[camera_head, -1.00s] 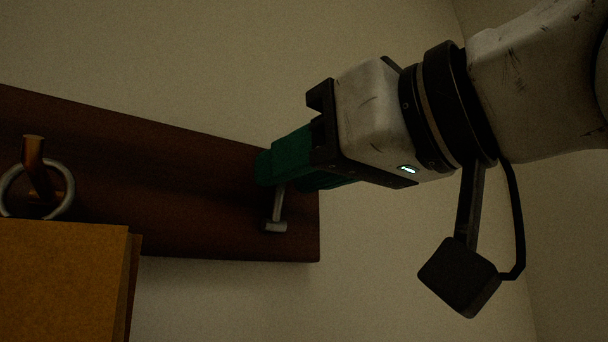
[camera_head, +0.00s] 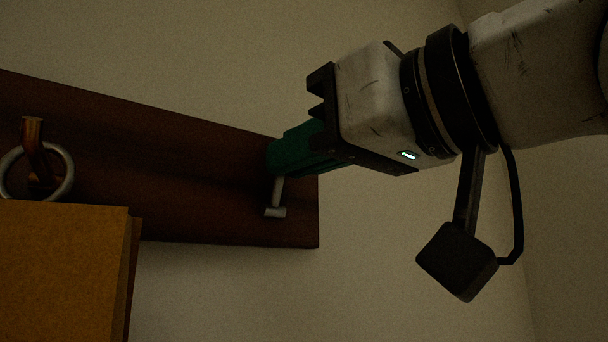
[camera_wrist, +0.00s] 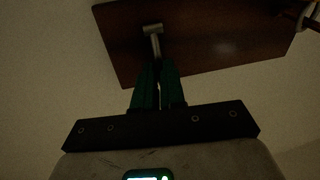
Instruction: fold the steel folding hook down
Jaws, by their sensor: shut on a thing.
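The steel folding hook (camera_head: 276,198) is a grey bar with a short crosspiece at its end, near the right end of the dark red-brown wall board. In the head view its crosspiece end hangs below my gripper (camera_head: 275,158). The green fingers are closed over the upper part of the hook and hide it. In the wrist view the hook (camera_wrist: 153,38) stands out beyond the tips of my gripper (camera_wrist: 159,68), which are shut on it. Where the hook joins the board is hidden by the fingers in the head view.
The board (camera_head: 170,190) runs along the pale wall. At its left a copper-coloured peg (camera_head: 33,140) carries a metal ring (camera_head: 66,180). An orange-brown block-like thing (camera_head: 65,265) is below it. The wall under the board's right half is clear.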

